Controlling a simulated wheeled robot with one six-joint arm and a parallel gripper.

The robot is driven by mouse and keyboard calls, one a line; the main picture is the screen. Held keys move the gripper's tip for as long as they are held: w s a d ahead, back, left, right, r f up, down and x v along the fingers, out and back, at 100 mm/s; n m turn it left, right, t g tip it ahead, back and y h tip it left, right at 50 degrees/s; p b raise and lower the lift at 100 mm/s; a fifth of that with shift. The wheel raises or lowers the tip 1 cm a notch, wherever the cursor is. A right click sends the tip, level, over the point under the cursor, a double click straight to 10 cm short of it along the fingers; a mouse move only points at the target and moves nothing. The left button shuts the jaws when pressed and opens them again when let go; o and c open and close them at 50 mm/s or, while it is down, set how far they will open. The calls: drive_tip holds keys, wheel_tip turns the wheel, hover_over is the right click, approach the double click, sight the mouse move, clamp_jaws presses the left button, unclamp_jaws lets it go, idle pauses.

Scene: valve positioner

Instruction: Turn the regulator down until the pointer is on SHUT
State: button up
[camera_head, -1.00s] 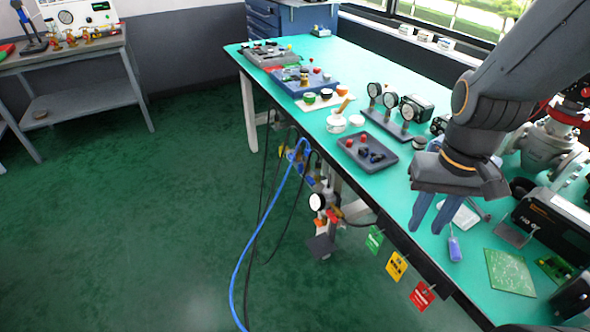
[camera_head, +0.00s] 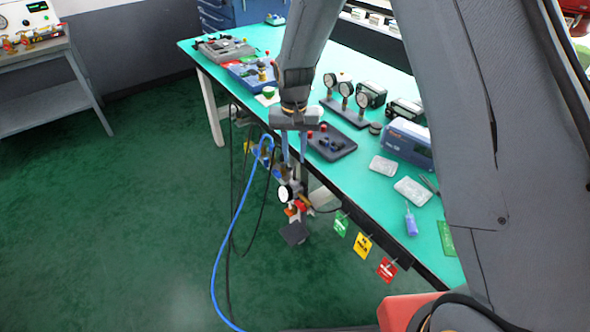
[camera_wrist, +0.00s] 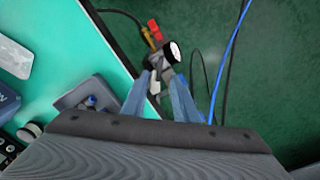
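The regulator assembly hangs below the table's front edge in the head view, with a round white-faced gauge (camera_head: 284,194), orange-red fittings (camera_head: 299,207) and a dark square part (camera_head: 295,233). Which part is the regulator's knob, its pointer and any SHUT mark are too small to read. My gripper (camera_head: 294,158) points down at the table's front edge, above the gauge. Its two blue-grey fingers are apart with nothing between them. In the wrist view, my gripper (camera_wrist: 160,95) is open, and the gauge (camera_wrist: 172,52) and a red handle (camera_wrist: 154,30) lie beyond the fingertips.
A blue hose (camera_head: 240,210) and black cables hang left of the assembly. Green (camera_head: 341,223), yellow (camera_head: 362,246) and red (camera_head: 387,269) tags hang from the edge. A dark tray (camera_head: 332,145) and a gauge stand (camera_head: 345,115) are on the table (camera_head: 375,190). Green floor is clear at left.

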sight(295, 171)
wheel_tip(295, 171, down, 7)
drive_tip(key=shift+f+p, duration=0.15)
drive_tip(key=shift+p, duration=0.6)
drive_tip(key=shift+c, duration=0.3)
clamp_jaws()
